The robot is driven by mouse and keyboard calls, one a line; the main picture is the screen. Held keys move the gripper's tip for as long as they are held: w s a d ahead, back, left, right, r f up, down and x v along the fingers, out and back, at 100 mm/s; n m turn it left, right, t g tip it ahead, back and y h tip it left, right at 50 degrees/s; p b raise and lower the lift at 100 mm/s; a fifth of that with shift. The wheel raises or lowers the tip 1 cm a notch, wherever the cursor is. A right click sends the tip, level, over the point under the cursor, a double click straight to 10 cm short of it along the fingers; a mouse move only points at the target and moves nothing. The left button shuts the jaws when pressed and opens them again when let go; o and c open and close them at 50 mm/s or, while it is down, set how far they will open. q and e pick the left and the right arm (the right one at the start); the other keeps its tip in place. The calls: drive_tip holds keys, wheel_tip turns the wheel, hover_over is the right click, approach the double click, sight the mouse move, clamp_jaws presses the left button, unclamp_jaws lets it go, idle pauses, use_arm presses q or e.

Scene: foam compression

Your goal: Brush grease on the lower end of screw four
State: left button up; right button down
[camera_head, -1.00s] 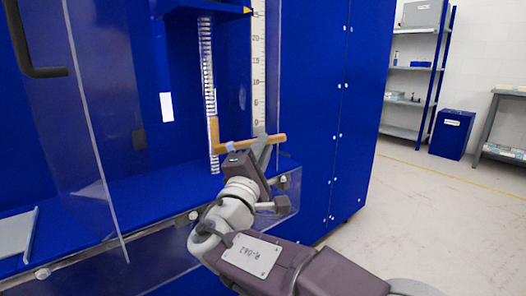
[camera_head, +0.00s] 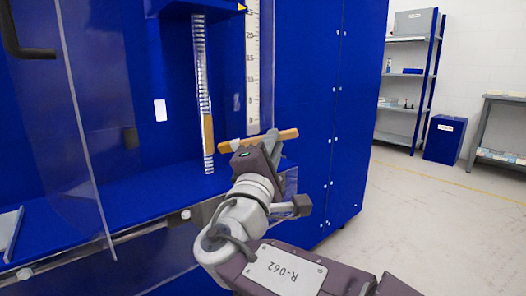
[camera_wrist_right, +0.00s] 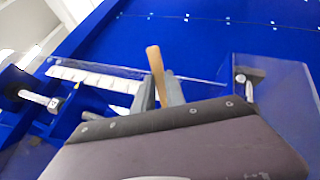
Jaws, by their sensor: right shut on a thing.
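One upright screw (camera_head: 202,70) stands in the blue frame in the head view; no number on it is legible. A tan stretch, which looks like grease, covers part of its lower length, with bare thread below it. My right gripper (camera_head: 271,143) is shut on the brush (camera_head: 287,134), which has a wooden handle and lies nearly level. The brush's left end is to the right of the screw with a small gap in the picture. In the right wrist view the handle (camera_wrist_right: 154,62) sticks out between the fingers (camera_wrist_right: 161,92). The left gripper is out of view.
A white scale (camera_head: 253,75) stands right of the screw. A clear panel (camera_head: 85,130) is on the left and a blue ledge (camera_head: 130,195) lies below. Blue cabinet doors (camera_head: 320,120) rise close on the right. Open floor lies beyond, with shelves (camera_head: 405,105).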

drive_tip(key=shift+s+d, duration=0.3)
drive_tip(key=shift+s, duration=0.1)
drive_tip(key=shift+s+d+f+b, duration=0.1)
drive_tip(key=shift+s+d+b, duration=0.45)
drive_tip(key=shift+s+b, duration=0.2)
drive_tip(key=shift+s+d, duration=0.3)
drive_tip(key=shift+s, duration=0.15)
